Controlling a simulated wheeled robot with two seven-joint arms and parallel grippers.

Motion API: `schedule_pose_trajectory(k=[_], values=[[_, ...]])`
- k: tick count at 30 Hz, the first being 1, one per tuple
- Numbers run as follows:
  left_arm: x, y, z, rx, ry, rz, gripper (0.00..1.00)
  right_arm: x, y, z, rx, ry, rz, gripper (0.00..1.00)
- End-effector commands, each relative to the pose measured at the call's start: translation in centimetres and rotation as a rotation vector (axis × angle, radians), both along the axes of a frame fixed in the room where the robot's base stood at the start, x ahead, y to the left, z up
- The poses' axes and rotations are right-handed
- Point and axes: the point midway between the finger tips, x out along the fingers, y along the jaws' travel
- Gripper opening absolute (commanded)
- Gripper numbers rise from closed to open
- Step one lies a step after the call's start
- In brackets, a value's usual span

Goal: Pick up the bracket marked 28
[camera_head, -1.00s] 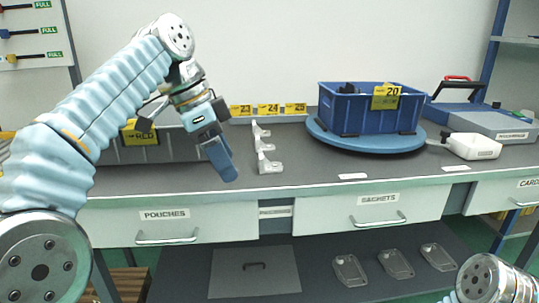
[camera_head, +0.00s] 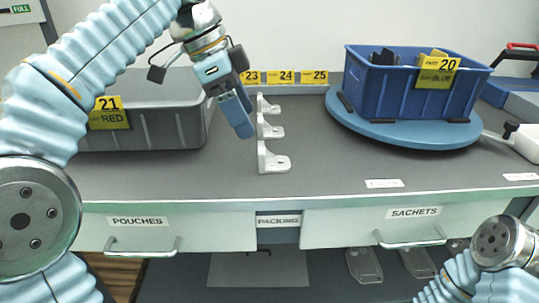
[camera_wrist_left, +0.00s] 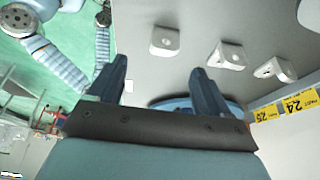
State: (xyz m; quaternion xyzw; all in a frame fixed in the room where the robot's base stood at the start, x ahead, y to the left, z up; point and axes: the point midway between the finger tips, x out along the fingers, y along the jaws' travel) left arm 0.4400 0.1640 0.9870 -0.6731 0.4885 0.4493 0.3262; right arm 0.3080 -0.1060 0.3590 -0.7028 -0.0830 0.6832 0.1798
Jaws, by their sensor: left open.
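Three white L-shaped brackets stand in a row on the grey bench top, the far one (camera_head: 267,104), the middle one (camera_head: 268,129) and the near one (camera_head: 272,161). No number 28 is readable on any of them. My left gripper (camera_head: 240,116) is above the bench, just left of the row in the head view. In the left wrist view its two fingers (camera_wrist_left: 158,88) are spread with nothing between them. The brackets also show there, apart from the fingers: near (camera_wrist_left: 165,42), middle (camera_wrist_left: 227,56), far (camera_wrist_left: 275,69). My right gripper is out of view.
A grey bin (camera_head: 160,135) with tag 21 stands left of the brackets. A blue bin (camera_head: 395,98) with tag 20 sits on a round blue turntable (camera_head: 350,123) at right. Yellow tags 23, 24 (camera_head: 280,77) and 25 line the back. Bench between brackets and turntable is clear.

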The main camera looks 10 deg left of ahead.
Motion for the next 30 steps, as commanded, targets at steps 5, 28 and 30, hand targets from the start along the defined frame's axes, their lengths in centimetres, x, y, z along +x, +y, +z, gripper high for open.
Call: schedule_pose_trajectory(k=[5, 28, 30], values=[[0.4, -1.2, -3.2, 0.001, 0.003, -0.002, 0.79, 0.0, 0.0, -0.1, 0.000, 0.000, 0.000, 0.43], [1.8, -3.0, -9.2, 0.000, -0.001, 0.000, 0.79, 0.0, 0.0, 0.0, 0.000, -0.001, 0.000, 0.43], [1.8, -3.0, -9.2, 0.000, -0.001, 0.000, 0.71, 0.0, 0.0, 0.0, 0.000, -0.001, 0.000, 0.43]])
